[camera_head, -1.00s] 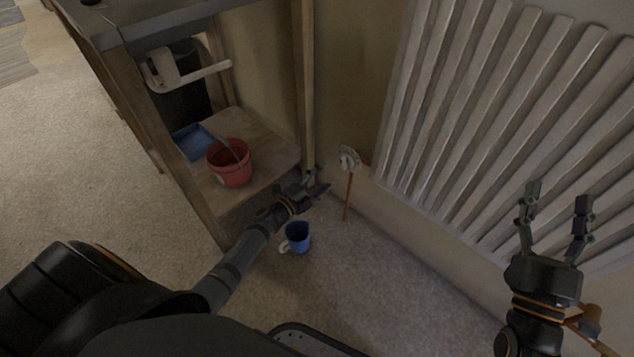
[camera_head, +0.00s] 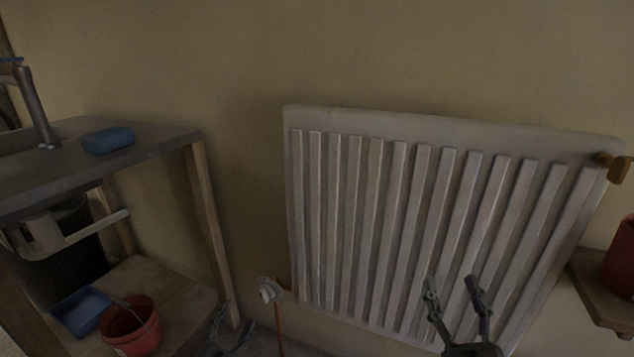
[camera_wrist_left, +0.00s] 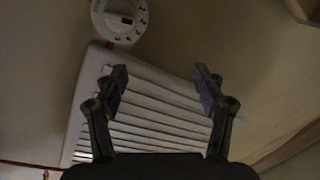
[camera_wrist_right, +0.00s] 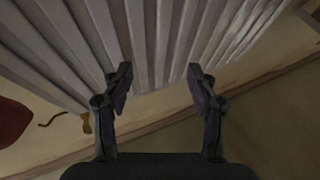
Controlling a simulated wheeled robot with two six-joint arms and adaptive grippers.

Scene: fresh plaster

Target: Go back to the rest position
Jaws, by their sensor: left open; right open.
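My left gripper (camera_head: 232,332) is low in the head view, right of the shelf unit's front leg, with its fingers apart and empty. In the left wrist view its open fingers (camera_wrist_left: 160,88) frame the radiator, with a white valve dial (camera_wrist_left: 120,18) above them. My right gripper (camera_head: 455,302) is in front of the lower part of the white radiator (camera_head: 380,220), fingers spread and empty. In the right wrist view its open fingers (camera_wrist_right: 160,88) have only radiator ribs and wall between and beyond them.
A wooden shelf unit (camera_head: 209,215) stands at left, with a blue sponge-like block (camera_head: 108,140) on top. A red bucket (camera_head: 130,328) and blue tray (camera_head: 80,311) are on its lower shelf. The radiator valve (camera_head: 269,289) is near the left gripper. A wooden ledge (camera_head: 597,292) holds a red container (camera_head: 622,262) at right.

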